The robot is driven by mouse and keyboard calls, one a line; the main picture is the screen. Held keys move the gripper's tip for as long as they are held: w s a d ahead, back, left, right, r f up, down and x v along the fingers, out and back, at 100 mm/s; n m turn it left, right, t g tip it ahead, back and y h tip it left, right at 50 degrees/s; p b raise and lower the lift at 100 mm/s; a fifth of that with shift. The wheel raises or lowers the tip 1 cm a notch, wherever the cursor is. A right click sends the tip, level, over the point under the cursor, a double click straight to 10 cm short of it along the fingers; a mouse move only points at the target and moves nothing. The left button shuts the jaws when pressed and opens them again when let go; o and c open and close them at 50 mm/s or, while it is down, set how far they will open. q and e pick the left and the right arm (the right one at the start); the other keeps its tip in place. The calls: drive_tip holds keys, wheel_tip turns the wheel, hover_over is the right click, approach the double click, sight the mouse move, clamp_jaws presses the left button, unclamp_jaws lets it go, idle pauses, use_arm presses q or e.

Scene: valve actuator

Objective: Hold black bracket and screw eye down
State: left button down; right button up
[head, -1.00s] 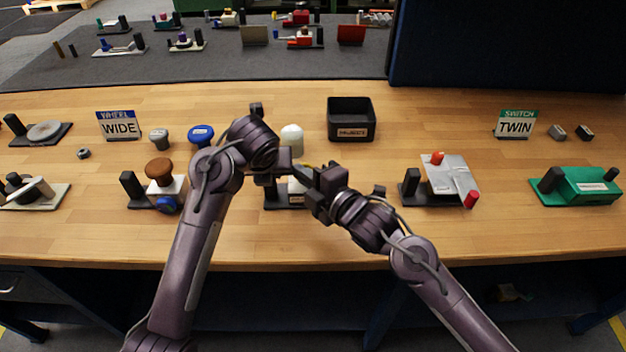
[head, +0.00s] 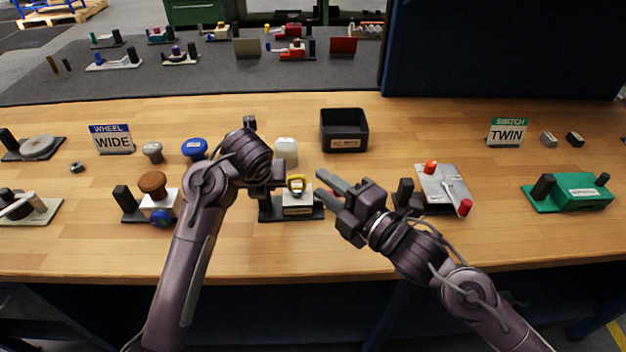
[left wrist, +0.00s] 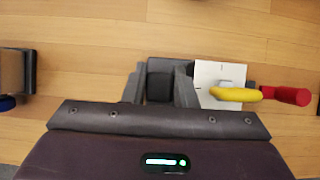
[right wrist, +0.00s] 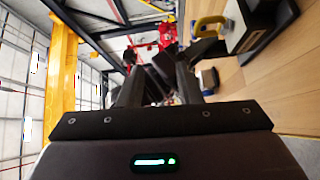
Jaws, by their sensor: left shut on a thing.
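A black base (head: 312,213) carries a white block (head: 298,201) with a yellow screw eye (head: 296,184) standing on top. The black bracket (left wrist: 160,86) is the post beside the block, between my left fingers in the left wrist view. My left gripper (head: 268,187) is shut on this bracket and partly hides it in the head view. My right gripper (head: 322,184) is open and empty, right of the screw eye and apart from it. The screw eye also shows in the left wrist view (left wrist: 236,94) and at the top of the right wrist view (right wrist: 208,25).
A red rod (left wrist: 286,95) shows beside the screw eye in the left wrist view. A black bin (head: 344,130) stands behind. A brown-knobbed device (head: 153,184) is left, a red-handled one (head: 442,186) right. A white knob (head: 286,150) stands behind the block.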

drive_tip(key=w+a+r+n+g+y, duration=0.2)
drive_tip(key=w+a+r+n+g, duration=0.25)
drive_tip(key=r+n, duration=0.35)
drive_tip(key=w+a+r+n+g+y, duration=0.2)
drive_tip(key=w+a+r+n+g, duration=0.2)
drive_tip(key=w+a+r+n, duration=0.3)
drive_tip(key=n+g+h, duration=0.2)
drive_tip(key=n+h, duration=1.3)
hover_over(303, 176)
wheel_tip(303, 176, down, 5)
drive_tip(key=shift+m+g, duration=0.45)
drive_tip(key=shift+m, duration=0.05)
drive_tip(key=f, duration=1.3)
drive_tip(key=shift+s, duration=0.25)
